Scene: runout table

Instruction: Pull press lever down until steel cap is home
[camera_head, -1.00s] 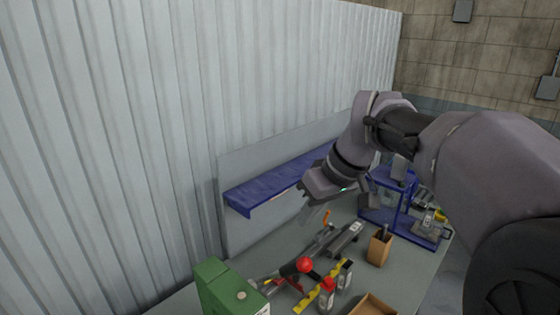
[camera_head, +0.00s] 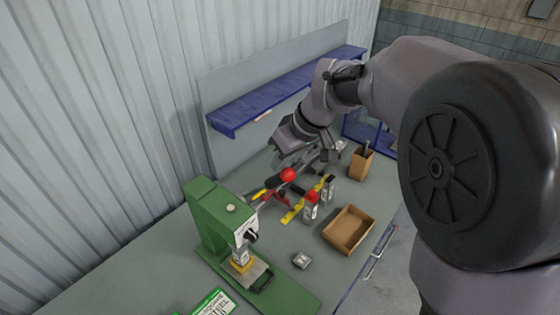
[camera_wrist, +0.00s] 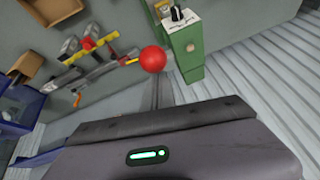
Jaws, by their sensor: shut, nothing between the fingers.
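The green press (camera_head: 208,215) stands at the left of the bench; it also shows in the wrist view (camera_wrist: 187,50). A red ball knob (camera_head: 288,174), seemingly the end of the press lever, stands out to the right of the press's upper part. The knob is large in the wrist view (camera_wrist: 152,59). A yellow piece (camera_head: 241,266) sits under the ram on the press base; I cannot make out the steel cap there. My gripper (camera_head: 281,163) is shut and empty, just behind and above the knob. Contact with the knob cannot be told.
A cardboard tray (camera_head: 349,229) and a small grey block (camera_head: 301,260) lie right of the press. A blue shelf (camera_head: 262,107) runs along the back. The front bench is mostly clear.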

